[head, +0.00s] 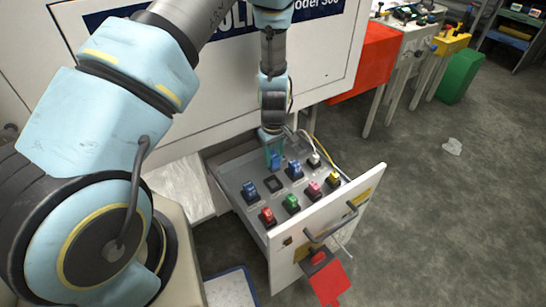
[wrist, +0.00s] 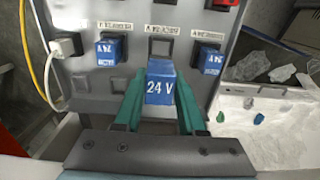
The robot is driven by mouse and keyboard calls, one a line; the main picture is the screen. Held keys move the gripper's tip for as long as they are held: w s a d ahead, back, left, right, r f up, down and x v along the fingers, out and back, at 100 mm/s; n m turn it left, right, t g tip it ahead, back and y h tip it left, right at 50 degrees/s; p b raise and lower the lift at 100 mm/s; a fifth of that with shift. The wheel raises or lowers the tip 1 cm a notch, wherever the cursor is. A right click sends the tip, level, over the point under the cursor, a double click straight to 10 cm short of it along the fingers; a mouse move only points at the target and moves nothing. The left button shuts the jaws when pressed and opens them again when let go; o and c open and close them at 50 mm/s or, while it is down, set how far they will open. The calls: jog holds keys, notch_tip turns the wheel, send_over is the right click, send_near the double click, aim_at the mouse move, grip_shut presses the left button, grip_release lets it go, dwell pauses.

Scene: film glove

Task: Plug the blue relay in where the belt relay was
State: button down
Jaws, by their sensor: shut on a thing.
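My gripper (head: 274,158) is shut on a blue relay, which reads "24 V" in the wrist view (wrist: 160,86). The green fingers are on both sides of it. In the head view the held relay (head: 276,161) is at the drawer's back part, beyond an empty dark socket (head: 271,184). In the wrist view this socket (wrist: 160,47) shows just past the relay, in line with it, between two seated blue relays (wrist: 109,51) (wrist: 208,61). The relay appears to be above the panel; its underside is hidden.
A white plug with cables (head: 314,160) is at the back right. A red tag (head: 328,281) hangs at the drawer front.

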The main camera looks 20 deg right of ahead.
aim_at(274, 170)
jog(key=shift+s, duration=0.1)
jog(key=shift+f+b, duration=1.85)
jog(key=shift+f, duration=1.05)
jog(key=shift+f+b, duration=0.9)
jog(key=shift+f, duration=0.8)
jog(key=shift+c, duration=2.1)
grip_release()
notch_tip(274, 170, up, 11)
jog(key=shift+f, duration=0.1)
